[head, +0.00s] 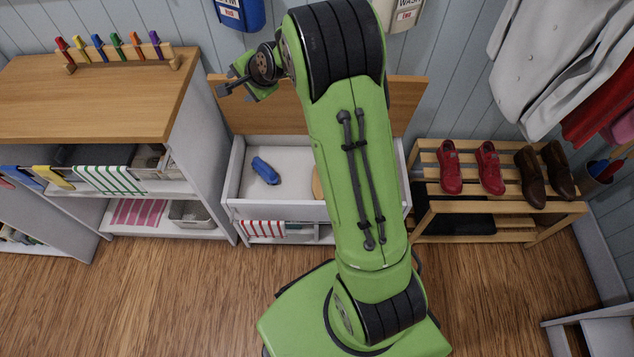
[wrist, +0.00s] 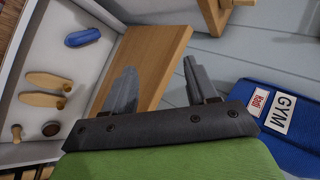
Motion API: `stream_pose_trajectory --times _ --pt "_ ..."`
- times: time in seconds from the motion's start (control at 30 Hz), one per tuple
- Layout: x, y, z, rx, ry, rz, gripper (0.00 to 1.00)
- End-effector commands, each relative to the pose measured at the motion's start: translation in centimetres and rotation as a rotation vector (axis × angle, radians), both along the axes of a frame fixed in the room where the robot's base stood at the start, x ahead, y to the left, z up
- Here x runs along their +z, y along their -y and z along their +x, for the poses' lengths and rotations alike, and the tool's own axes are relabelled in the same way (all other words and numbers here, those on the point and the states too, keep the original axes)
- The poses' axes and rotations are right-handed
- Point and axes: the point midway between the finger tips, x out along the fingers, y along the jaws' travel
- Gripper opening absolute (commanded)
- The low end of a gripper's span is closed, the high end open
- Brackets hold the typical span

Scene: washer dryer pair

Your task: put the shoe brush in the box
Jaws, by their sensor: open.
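The white box (head: 232,178) stands open below my arm, with its wooden lid (head: 407,100) raised against the wall. A rounded blue item (head: 266,171) lies on its floor and also shows in the wrist view (wrist: 82,37). Two tan wooden pieces (wrist: 48,80) (wrist: 41,100) and a small dark brown round piece (wrist: 51,129) lie near it in the wrist view. I cannot tell for sure which of these is the shoe brush. My gripper (head: 230,80) is open and empty, above and apart from the box, near the lid; it also shows in the wrist view (wrist: 157,82).
A wooden-topped cabinet (head: 90,95) with a peg rack (head: 120,55) stands left. A slatted rack (head: 500,205) with red and brown shoes stands right, under hanging clothes (head: 545,60). A blue GYM bag (wrist: 265,120) hangs on the wall near my gripper. The front floor is clear beside my base.

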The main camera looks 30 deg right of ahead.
Motion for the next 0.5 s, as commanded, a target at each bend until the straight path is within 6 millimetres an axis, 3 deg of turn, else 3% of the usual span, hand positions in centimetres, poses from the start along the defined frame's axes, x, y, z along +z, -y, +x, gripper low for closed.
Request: stream_pose_trajectory --times 0.03,0.2,0.33,0.4,0.5 --pt "3.2 -0.9 -2.6 0.076 0.005 -0.088 0.57" --pt "9.5 -2.9 -13.5 0.363 -0.031 -0.404 0.57" --pt "11.5 -3.7 -23.0 0.588 -0.065 -0.622 0.57" --pt "11.5 -3.8 -28.0 0.705 -0.087 -0.726 0.57" --pt "10.7 -3.5 -33.5 0.841 -0.118 -0.833 0.57"
